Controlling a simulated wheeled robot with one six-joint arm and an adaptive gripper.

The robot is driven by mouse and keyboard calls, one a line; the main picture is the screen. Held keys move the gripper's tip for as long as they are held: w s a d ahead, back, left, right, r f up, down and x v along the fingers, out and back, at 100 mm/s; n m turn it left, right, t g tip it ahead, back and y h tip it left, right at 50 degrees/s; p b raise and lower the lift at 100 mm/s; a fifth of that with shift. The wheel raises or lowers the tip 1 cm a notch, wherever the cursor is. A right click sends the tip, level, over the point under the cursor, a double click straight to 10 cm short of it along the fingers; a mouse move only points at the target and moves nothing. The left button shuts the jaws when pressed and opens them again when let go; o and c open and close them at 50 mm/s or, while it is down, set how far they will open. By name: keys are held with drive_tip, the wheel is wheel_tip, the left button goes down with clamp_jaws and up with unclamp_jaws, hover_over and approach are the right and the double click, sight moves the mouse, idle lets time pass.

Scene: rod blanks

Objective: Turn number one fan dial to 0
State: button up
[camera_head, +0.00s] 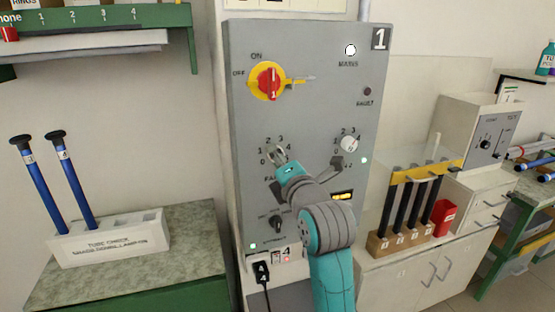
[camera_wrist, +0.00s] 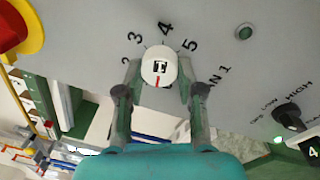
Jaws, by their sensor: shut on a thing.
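The number one fan dial (camera_wrist: 160,66) is a round white knob with a "1" and a short red line. In the wrist view the red line lies on the knob's lower part, pointing down, away from the 3 and 4 printed above. My gripper (camera_wrist: 158,78) is shut on this dial, one finger on each side. In the head view my gripper (camera_head: 278,158) is at the left dial of the grey panel (camera_head: 315,100) marked 1. It hides most of that dial, so its pointer cannot be read there.
A second white dial (camera_head: 349,143) sits close to the right of my gripper. A red main switch (camera_head: 269,81) on a yellow plate is above, and a black selector knob (camera_head: 276,223) below. Racks of rods (camera_head: 405,205) stand on the right, with a blue-rod holder (camera_head: 108,240) at left.

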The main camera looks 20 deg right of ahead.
drive_tip(key=shift+f+n, duration=0.15)
drive_tip(key=shift+n, duration=1.95)
drive_tip(key=o, duration=1.2)
drive_tip(key=shift+c, duration=0.2)
drive_tip(key=s, duration=1.2)
drive_tip(key=shift+d, duration=0.35)
drive_tip(key=shift+f, duration=0.2)
